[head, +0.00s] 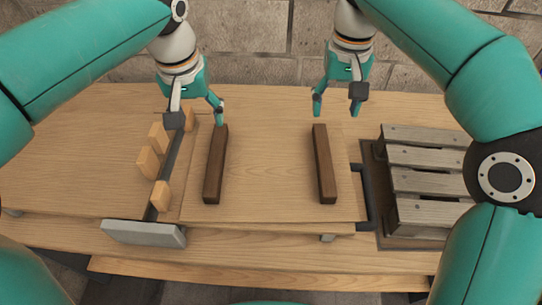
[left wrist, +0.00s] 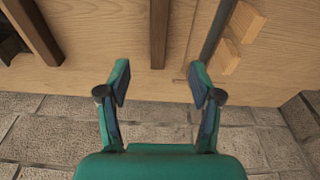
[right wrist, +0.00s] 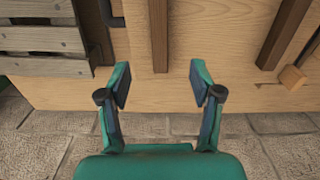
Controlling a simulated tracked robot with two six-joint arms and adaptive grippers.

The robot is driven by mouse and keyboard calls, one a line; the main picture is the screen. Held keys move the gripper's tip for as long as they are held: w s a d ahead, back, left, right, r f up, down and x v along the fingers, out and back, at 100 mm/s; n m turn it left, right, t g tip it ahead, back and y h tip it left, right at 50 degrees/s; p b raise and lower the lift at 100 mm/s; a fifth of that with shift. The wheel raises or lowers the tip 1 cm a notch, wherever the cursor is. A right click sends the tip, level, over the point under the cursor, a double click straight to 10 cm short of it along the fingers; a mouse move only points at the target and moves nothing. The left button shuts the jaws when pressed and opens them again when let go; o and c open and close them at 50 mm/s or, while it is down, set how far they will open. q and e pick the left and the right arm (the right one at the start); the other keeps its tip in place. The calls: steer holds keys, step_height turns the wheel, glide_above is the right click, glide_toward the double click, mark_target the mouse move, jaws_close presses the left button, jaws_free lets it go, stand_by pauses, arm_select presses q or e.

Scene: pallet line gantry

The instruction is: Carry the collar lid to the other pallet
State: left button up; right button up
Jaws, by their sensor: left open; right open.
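The collar lid (head: 270,180) looks like a flat light-wood panel lying level on the table, with a dark left batten (head: 215,165) and a dark right batten (head: 324,165) across it. A dark handle (head: 367,197) shows at its right edge. A grey slatted pallet (head: 425,183) stands at the right; the right wrist view shows it too (right wrist: 40,38). My left gripper (head: 196,112) is open and empty above the lid's far left, near the left batten's far end. My right gripper (head: 337,105) is open and empty beyond the right batten's far end. Any pallet under the lid is hidden.
Several light-wood blocks (head: 148,162) stand along a dark bar (head: 170,165) left of the lid, close to my left gripper. A grey block-like piece (head: 144,233) is at the bar's near end. A stone wall (head: 240,28) stands behind. The left tabletop (head: 70,160) is clear.

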mark_target(215, 156)
arm_select(q)
steer(key=shift+d, duration=0.1)
arm_select(e)
steer(key=shift+s+d, duration=0.1)
arm_select(q)
steer(key=f, duration=0.5)
steer(key=w+f, duration=0.1)
steer(key=f, duration=0.5)
steer(key=w+f, duration=0.1)
steer(key=f, duration=0.4)
steer(key=shift+w+f, duration=0.2)
steer(key=shift+f, duration=0.1)
arm_select(e)
step_height(215, 156, down, 17)
steer(key=shift+r, duration=0.1)
arm_select(q)
steer(key=shift+c, duration=0.2)
arm_select(e)
steer(key=shift+c, duration=0.2)
arm_select(q)
jaws_close()
arm_select(e)
jaws_close()
